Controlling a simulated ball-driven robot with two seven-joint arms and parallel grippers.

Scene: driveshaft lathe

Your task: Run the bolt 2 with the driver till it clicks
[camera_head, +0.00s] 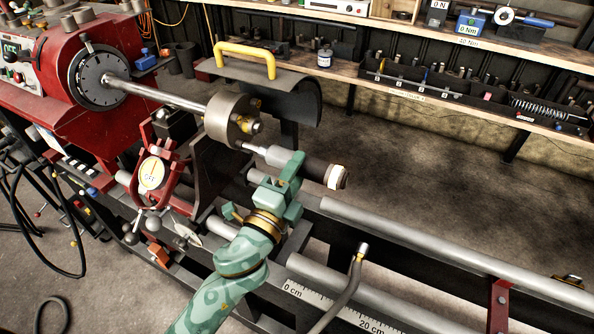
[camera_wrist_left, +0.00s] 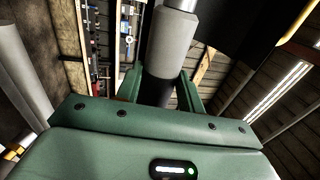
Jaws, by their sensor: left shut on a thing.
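My left gripper (camera_head: 289,173) is shut around a driver (camera_head: 322,172) with a dark body and a grey nose. In the head view the driver lies about level, its nose pointing left at a steel flange (camera_head: 231,118) on the end of the driveshaft (camera_head: 158,94). The driver's thin bit reaches the lower part of the flange face; I cannot tell whether it sits in a bolt head. A brass-coloured bolt (camera_head: 257,125) shows on the flange's right face. Which bolt is bolt 2 is not marked. The left wrist view shows the driver's grey body (camera_wrist_left: 172,45) between the fingers (camera_wrist_left: 160,88). My right gripper is out of view.
The red lathe headstock (camera_head: 62,60) and its chuck (camera_head: 98,78) hold the shaft's left end. A dark guard with a yellow handle (camera_head: 245,55) stands behind the flange. Lathe rails (camera_head: 420,240) run right. A hose (camera_head: 350,280) rises in front. A tool shelf (camera_head: 460,95) lines the back.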

